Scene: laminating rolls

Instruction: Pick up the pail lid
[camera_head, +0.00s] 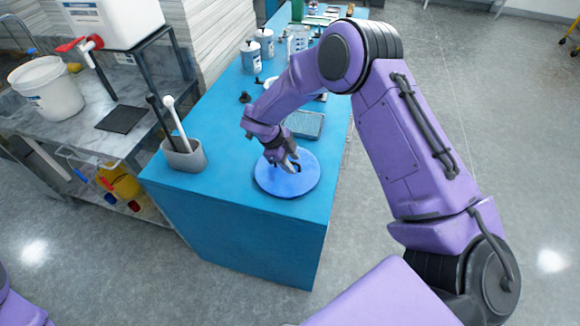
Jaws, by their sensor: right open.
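The pail lid (288,184) is a round blue disc lying flat near the front end of the blue bench (212,207). My right gripper (290,166) is directly over the lid, pointing down, with its jaws open. Its fingertips are at or just above the lid's middle; I cannot tell whether they touch it. The gripper hides part of the lid's far side. My left gripper is not in view; only a bit of purple arm shows at the lower left edge.
A grey holder (184,156) with a white and a dark handle stands left of the lid. A grey tray (305,124) lies behind it. Several cans and bottles stand farther back. A white pail (47,90) stands on the side counter at left.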

